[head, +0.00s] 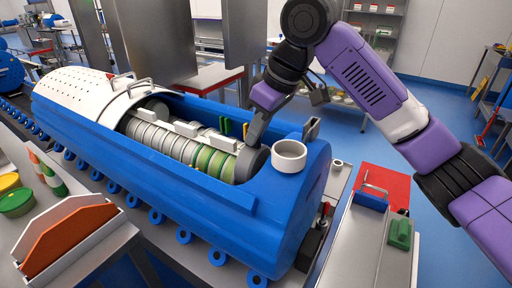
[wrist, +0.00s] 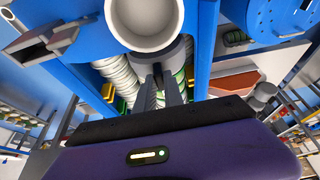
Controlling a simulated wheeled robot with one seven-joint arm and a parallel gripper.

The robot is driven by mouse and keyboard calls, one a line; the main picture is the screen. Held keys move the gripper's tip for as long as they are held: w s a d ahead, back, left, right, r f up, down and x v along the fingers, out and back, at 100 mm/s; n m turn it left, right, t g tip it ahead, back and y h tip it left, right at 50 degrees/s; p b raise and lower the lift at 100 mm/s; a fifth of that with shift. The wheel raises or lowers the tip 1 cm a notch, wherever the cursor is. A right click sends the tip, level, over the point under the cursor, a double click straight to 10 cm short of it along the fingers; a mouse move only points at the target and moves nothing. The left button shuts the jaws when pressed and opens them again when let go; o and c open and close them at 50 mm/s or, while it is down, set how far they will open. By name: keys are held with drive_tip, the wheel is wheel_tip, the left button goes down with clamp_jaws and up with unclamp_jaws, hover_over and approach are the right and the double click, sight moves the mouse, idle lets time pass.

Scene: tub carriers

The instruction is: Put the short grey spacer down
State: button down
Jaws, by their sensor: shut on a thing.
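The short grey spacer (head: 251,164) is a dark grey cylinder at the near end of the row inside the open blue tub carrier (head: 120,150), beside green-banded rings (head: 212,160). My gripper (head: 256,138) reaches down into the opening from above, its fingers at the spacer. In the wrist view the two dark fingers (wrist: 167,82) are shut on the grey spacer (wrist: 178,52), which lies partly hidden behind them. Whether the spacer touches the bed beneath or the neighbouring ring cannot be told.
A white round collar (head: 289,158) stands on the carrier's end, close to my gripper. Yellow and green clips (wrist: 108,92) line the opening's edges. A perforated white cover (head: 75,92) closes the far part. A grey bench with a red panel (head: 385,187) stands at right.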

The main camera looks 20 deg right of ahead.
drive_tip(key=shift+f, duration=2.15)
drive_tip(key=shift+f, duration=0.2)
drive_tip(key=c, duration=1.5)
unclamp_jaws()
drive_tip(key=shift+o, duration=0.2)
drive_tip(key=v, duration=1.2)
drive_tip(key=shift+w+r, duration=0.1)
drive_tip(key=shift+r, duration=0.15)
drive_tip(key=shift+f, duration=0.1)
